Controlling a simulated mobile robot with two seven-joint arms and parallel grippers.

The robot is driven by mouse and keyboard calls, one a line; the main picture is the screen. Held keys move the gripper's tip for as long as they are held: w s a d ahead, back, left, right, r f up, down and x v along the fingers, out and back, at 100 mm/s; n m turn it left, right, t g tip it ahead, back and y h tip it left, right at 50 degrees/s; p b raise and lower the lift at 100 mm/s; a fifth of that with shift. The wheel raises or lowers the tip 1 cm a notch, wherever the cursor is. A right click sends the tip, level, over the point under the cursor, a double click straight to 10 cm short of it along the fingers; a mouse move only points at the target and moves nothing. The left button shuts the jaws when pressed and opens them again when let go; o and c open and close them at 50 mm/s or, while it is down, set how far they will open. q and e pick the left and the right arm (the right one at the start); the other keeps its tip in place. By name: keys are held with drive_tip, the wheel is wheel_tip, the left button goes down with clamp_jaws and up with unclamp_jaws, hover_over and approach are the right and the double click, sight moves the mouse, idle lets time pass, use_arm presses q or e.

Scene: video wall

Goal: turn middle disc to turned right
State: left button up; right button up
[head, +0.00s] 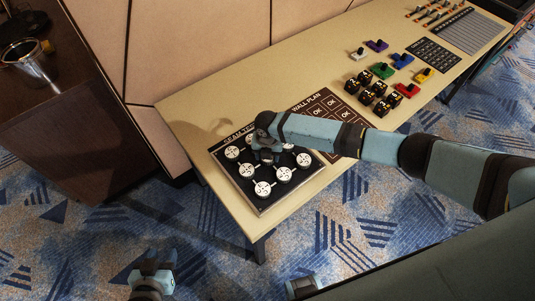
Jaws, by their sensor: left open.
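The disc board (239,187) is a dark panel at the near left end of the long table, with several round white discs, each bearing dark marks. The middle disc is mostly hidden under my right gripper (266,156), whose arm comes in from the right. That gripper points down at the middle of the board. Its fingers are small and dark here, so I cannot tell whether they are open or touching the disc. My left gripper (154,262) is open and empty, low at the bottom left, over the carpet and well apart from the board.
A brown wall plan board (322,103) lies beside the disc board, partly behind my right arm. Black cubes (381,88) and coloured pieces (383,70) stand farther along the table (190,112). A dark cabinet with a metal cup (30,62) stands at the left.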

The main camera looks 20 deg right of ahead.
drive_tip(key=o, duration=0.9)
wheel_tip(320, 180, up, 14)
drive_tip(key=shift+b, duration=0.35)
drive_tip(key=s+a+f+m+t+y+p, duration=0.2)
drive_tip(key=s+a+f+m+t+y, duration=0.35)
drive_tip(key=s+a+m, duration=0.6)
drive_tip(key=s+d+m+t, duration=0.1)
drive_tip(key=s+d+m, duration=0.3)
drive_tip(key=d+m, duration=0.1)
drive_tip(key=s+d+m+t+h+p, duration=0.1)
drive_tip(key=s+d+m+t, duration=0.1)
drive_tip(key=s+d+m, duration=0.2)
drive_tip(key=s+d+m+t+h, duration=0.1)
drive_tip(key=s+d+m+t, duration=0.1)
drive_tip(key=s+d+m, duration=0.3)
drive_tip(key=shift+s+d+r+m+t, duration=0.1)
drive_tip(key=shift+d+r+m+t, duration=0.1)
drive_tip(key=shift+m, duration=0.45)
drive_tip(key=shift+s+d+r+m+t, duration=0.1)
drive_tip(key=shift+d+m, duration=0.05)
drive_tip(key=shift+m, duration=0.45)
